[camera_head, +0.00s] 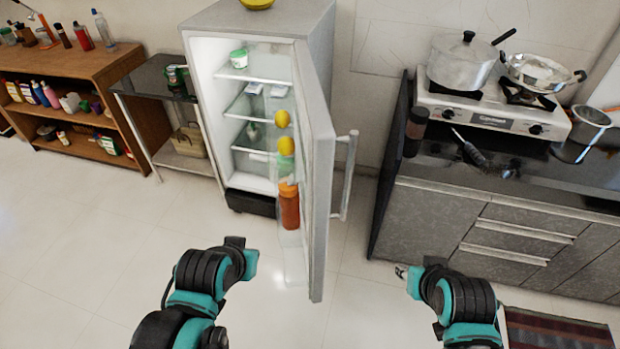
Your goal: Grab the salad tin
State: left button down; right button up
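No thing is clearly readable as the salad tin. A small white and green tub (239,58) stands on the top shelf of the open fridge (262,20). Dark green tins (178,78) stand on the small black side table (150,80) left of the fridge. My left gripper (250,262) is low in front of the fridge, apart from it; its fingers are mostly hidden. My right gripper (401,271) is in front of the grey counter, right of the fridge door, and touches nothing visible; its fingers are too small to read.
The open fridge door (318,180) juts toward me, with lemons (283,119) and an orange bottle (289,205) in its racks. A counter (430,215) with a stove (490,110) and pots stands right. A wooden shelf (60,62) is left. The floor between is clear.

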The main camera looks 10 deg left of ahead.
aim_at(170, 68)
jog(key=i+l+u, duration=0.15)
jog(key=u, duration=0.25)
jog(key=l+u, duration=0.4)
jog(key=i+l+u, duration=0.1)
jog(key=l+u, duration=0.15)
jog(key=u, duration=0.2)
jog(key=l, duration=0.6)
jog(key=i+l, duration=0.1)
jog(key=l, duration=0.5)
jog(key=k+j, duration=0.15)
jog(key=j, duration=0.25)
jog(key=j+z, duration=0.1)
jog(key=j, duration=0.65)
jog(key=k+j+z, duration=0.15)
jog(key=j, duration=0.55)
jog(key=i+j, duration=0.3)
jog(key=i+j+z, duration=0.1)
jog(key=i+j, duration=0.15)
jog(key=j, duration=0.2)
jog(key=i+j+z, duration=0.1)
jog(key=i+j, duration=0.45)
jog(key=j, duration=0.3)
jog(key=i+j+z, duration=0.4)
jog(key=i+j, duration=2.45)
jog(key=i, duration=0.15)
jog(key=i+j+z, duration=0.1)
jog(key=z, duration=1.7)
